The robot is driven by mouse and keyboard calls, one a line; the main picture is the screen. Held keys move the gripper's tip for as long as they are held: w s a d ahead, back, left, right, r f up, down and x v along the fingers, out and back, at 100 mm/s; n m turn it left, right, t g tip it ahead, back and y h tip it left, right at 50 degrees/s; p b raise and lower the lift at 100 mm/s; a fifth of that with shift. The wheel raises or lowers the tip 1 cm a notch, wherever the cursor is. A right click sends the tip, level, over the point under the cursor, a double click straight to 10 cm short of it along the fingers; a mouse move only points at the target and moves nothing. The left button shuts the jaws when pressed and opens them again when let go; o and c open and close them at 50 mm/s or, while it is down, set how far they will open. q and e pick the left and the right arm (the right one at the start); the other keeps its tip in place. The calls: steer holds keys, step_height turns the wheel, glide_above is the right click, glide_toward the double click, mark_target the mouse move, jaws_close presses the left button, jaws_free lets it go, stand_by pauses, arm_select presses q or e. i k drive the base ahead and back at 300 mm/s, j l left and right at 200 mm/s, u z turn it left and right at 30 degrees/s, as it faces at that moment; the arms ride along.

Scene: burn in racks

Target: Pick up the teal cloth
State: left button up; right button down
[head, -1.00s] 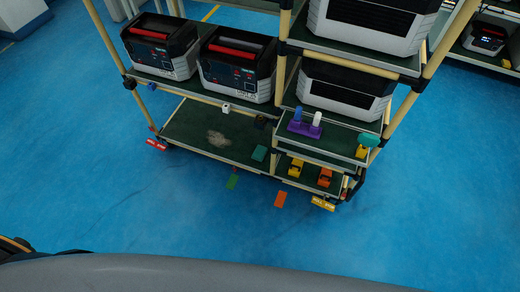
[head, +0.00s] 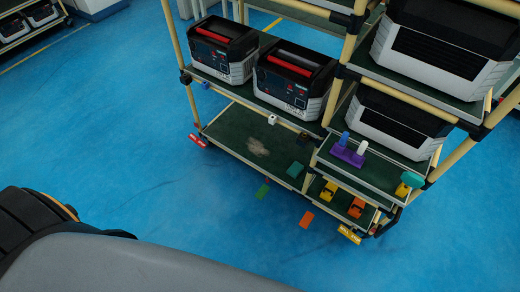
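A second, thicker teal piece (head: 412,179) sits on top of a yellow object at the right end of a small raised shelf. Neither of my grippers shows in the head view.
Black and white units with red handles (head: 224,50) fill the shelf above. A purple holder (head: 347,155) with a blue and a white peg stands on the small shelf.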

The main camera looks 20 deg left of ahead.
mark_target(297, 168)
steer(key=i+j+z, duration=0.45)
steer(key=j, duration=0.2)
steer(key=i+j+z, duration=0.25)
steer(key=j, duration=0.15)
